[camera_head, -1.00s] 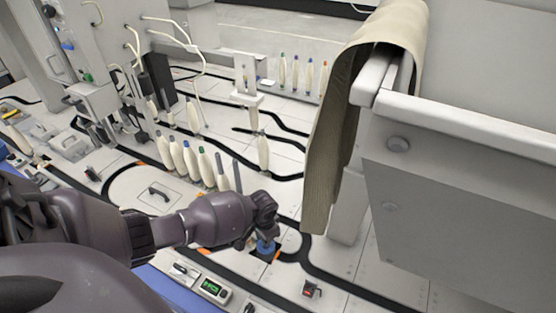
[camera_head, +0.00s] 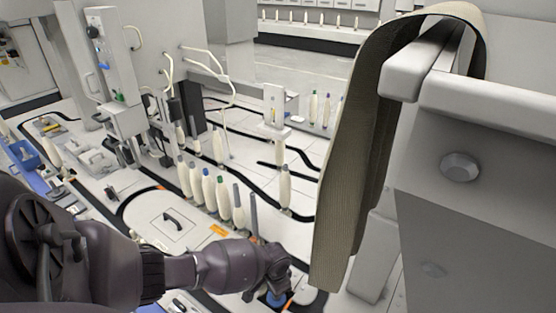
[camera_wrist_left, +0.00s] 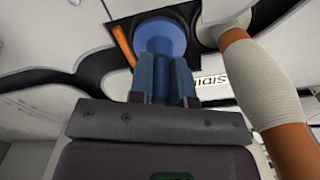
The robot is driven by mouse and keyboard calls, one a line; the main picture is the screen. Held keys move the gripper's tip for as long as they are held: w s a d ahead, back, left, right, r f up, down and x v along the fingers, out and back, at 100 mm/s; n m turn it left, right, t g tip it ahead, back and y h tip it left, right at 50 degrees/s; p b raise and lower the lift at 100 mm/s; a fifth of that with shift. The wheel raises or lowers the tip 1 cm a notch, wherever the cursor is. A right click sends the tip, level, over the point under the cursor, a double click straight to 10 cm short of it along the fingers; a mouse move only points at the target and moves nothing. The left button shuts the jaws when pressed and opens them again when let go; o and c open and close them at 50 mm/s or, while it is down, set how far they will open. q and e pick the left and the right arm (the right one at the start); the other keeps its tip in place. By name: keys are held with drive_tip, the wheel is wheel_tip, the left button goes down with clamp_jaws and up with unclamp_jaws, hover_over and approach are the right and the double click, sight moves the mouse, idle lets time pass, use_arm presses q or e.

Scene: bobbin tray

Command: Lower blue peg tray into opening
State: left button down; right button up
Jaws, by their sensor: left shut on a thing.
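The blue peg tray (camera_wrist_left: 160,36) shows in the left wrist view as a round blue disc with a narrower blue stem between my fingers. My left gripper (camera_wrist_left: 161,75) is shut on that stem. In the head view the blue peg tray (camera_head: 275,298) is a small blue patch under my left gripper (camera_head: 276,284), near the bottom edge. A dark band and an orange strip (camera_wrist_left: 123,46) lie beside the disc. The opening cannot be made out clearly; the tray and gripper hide the surface below. My right gripper is not in view.
A white bobbin (camera_wrist_left: 255,80) with an orange end stands close to the right of my left gripper. Several upright bobbins (camera_head: 208,188) stand behind my wrist. A ribbed beige cloth (camera_head: 345,170) hangs from a grey frame (camera_head: 480,190) on the right. A handled panel (camera_head: 172,222) lies left.

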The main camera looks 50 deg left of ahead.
use_arm(q)
drive_tip(key=shift+p, duration=0.3)
idle(1.6)
drive_tip(key=shift+f+b, duration=0.35)
drive_tip(key=shift+f, duration=0.4)
idle(0.4)
drive_tip(key=c, duration=1.3)
unclamp_jaws()
drive_tip(key=shift+c, duration=0.2)
